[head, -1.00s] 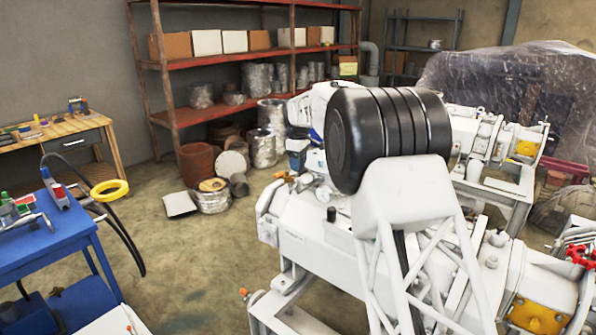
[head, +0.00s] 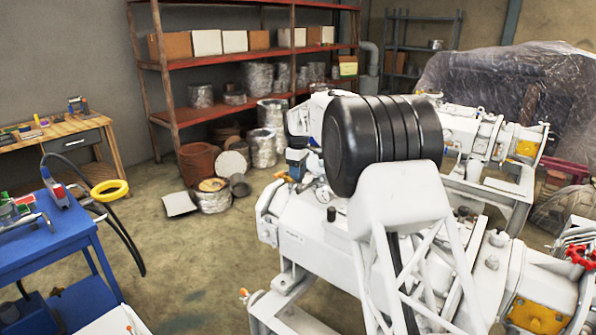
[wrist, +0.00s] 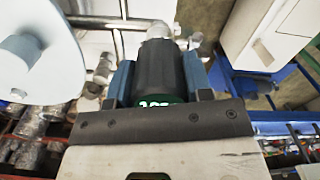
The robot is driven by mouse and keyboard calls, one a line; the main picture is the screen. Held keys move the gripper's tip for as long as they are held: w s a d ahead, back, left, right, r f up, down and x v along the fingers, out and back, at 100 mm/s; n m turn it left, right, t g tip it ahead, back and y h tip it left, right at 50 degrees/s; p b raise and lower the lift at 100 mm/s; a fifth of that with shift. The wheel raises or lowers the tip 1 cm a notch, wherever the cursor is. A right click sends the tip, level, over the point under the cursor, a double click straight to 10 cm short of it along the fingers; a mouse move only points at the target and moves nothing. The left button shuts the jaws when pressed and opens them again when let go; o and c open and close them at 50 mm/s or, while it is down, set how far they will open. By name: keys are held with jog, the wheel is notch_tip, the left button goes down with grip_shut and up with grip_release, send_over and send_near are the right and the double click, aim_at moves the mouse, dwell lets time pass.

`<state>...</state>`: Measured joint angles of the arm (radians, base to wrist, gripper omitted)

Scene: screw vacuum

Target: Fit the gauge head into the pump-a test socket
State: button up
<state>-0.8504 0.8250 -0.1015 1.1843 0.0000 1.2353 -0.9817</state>
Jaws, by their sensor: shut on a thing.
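My gripper (wrist: 160,78) is shut on the gauge head (wrist: 158,72), a dark cylinder with a small lit green display, held between two blue fingers in the wrist view. Pale metal fittings (wrist: 157,33) show just beyond its far end; I cannot tell whether they touch it. In the head view, my gripper (head: 297,160) is a small blue and dark shape above the far left end of the near white pump (head: 310,240). The gauge head cannot be made out clearly there. I cannot tell which fitting is the pump-a test socket, and my own arm hides much of the pump.
A second white pump (head: 480,140) stands behind at right, near a plastic-wrapped bulk (head: 490,85). A blue table (head: 50,245) and a wooden bench (head: 65,130) are at left. A red shelf (head: 235,57) is at the back. The floor between is largely clear.

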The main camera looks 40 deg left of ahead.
jog(key=shift+f, duration=0.5)
jog(key=o, duration=1)
jog(key=shift+r, duration=0.2)
notch_tip(320, 180, up, 13)
jog(key=shift+f, duration=0.15)
jog(key=shift+d, duration=0.1)
dwell(1.0)
